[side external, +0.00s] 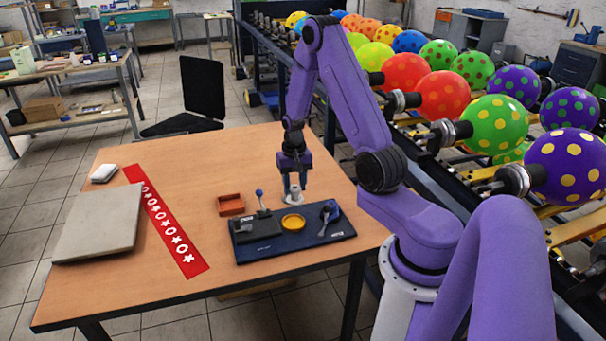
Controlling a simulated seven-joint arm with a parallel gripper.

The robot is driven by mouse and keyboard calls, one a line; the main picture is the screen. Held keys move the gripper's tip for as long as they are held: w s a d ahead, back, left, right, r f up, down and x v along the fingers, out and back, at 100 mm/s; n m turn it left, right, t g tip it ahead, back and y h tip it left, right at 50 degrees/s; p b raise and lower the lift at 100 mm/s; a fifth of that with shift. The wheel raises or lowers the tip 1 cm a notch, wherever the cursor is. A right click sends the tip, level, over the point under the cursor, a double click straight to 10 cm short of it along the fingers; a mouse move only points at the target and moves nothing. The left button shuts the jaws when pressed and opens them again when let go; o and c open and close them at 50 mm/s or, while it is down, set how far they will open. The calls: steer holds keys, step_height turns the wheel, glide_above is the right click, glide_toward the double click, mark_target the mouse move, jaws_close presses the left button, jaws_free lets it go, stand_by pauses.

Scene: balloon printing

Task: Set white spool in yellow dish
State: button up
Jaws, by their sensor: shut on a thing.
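My gripper (295,179) points down over the back part of the blue board, near the table's middle right. It is shut on the white spool (292,197), whose lower part shows below the fingers. The fingers hide part of the spool, and I cannot tell if it touches the surface under it. The yellow dish (293,222) lies on the blue board, just in front of the spool and apart from it.
The dark blue board (290,244) also bears a dark block with a blue-knobbed lever (260,200) and a dark grey part (327,219) at right. An orange tray (231,205) is behind left. A red strip (165,220) and a grey flat case (97,227) lie further left.

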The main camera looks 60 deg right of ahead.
steer(key=shift+s+a+f, duration=0.15)
steer(key=shift+a+f, duration=0.4)
steer(key=shift+f, duration=0.25)
steer(key=shift+s+a+f, duration=0.2)
steer(key=shift+a+f, duration=0.3)
steer(key=shift+f, duration=0.25)
steer(key=shift+s+a+f, duration=0.15)
steer(key=shift+a+f, duration=0.4)
steer(key=shift+f, duration=0.25)
steer(key=shift+f, duration=0.95)
stand_by(0.7)
steer(key=o, duration=1)
